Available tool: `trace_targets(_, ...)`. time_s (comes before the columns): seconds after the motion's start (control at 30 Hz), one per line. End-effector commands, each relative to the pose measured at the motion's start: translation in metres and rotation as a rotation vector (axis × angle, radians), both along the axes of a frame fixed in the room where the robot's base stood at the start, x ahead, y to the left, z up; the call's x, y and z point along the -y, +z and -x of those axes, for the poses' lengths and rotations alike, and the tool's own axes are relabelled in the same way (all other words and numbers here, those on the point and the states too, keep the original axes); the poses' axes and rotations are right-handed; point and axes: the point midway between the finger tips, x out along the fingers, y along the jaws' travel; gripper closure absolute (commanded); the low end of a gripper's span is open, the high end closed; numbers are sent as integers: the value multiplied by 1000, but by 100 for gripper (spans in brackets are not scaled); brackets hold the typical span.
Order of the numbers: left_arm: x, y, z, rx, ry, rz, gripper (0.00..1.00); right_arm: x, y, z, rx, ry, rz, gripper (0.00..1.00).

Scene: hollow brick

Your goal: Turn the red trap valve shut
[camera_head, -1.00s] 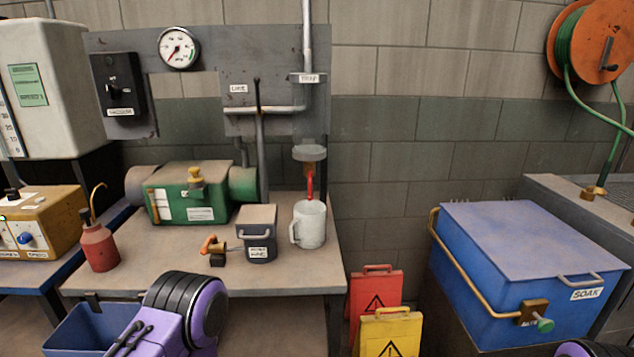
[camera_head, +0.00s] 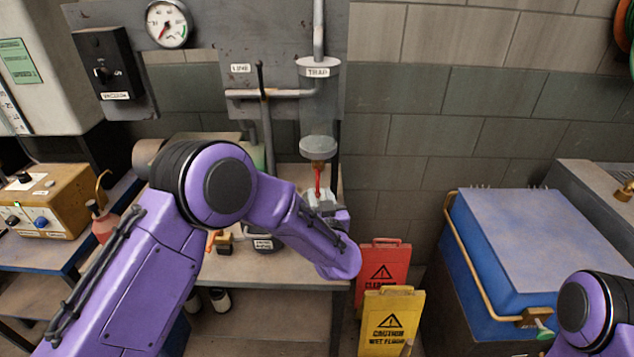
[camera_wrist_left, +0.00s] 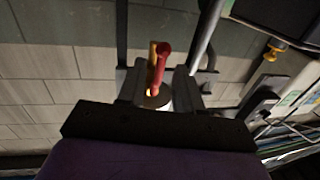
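The red trap valve handle (camera_head: 318,180) hangs down below the grey trap cylinder (camera_head: 318,105) in the head view. In the left wrist view the red handle (camera_wrist_left: 161,66) shows between two dark fingers. My left gripper (camera_wrist_left: 160,88) is open, one finger on each side of the handle, with no clear contact visible. In the head view my left forearm and wrist reach across the bench and mostly hide the gripper, just below the valve. My right arm shows at the lower right; its gripper is out of view.
A light mug, mostly hidden by my left wrist, stands under the valve. The green pump is mostly behind my arm. Red and yellow signs (camera_head: 393,322) stand right of the bench. A blue soak tank (camera_head: 530,235) is farther right.

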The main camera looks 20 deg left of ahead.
Motion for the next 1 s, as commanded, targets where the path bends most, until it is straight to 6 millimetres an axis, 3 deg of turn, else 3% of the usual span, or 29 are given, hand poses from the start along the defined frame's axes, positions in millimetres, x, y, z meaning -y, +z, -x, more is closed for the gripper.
trace_targets(0.2,-17,0,-29,-2,3,1,65,0,11,0,1,0,1,57)
trace_targets(0.5,-21,-1,-34,-2,3,-1,65,0,11,0,1,0,1,57)
trace_targets(0.53,-21,-1,-34,-2,3,-1,68,0,11,0,1,0,1,57)
trace_targets(0.63,-21,-1,-34,-2,3,-1,100,0,11,0,1,0,1,57)
trace_targets(1.0,-21,-3,-32,-8,2,-7,100,0,11,0,1,0,1,57)
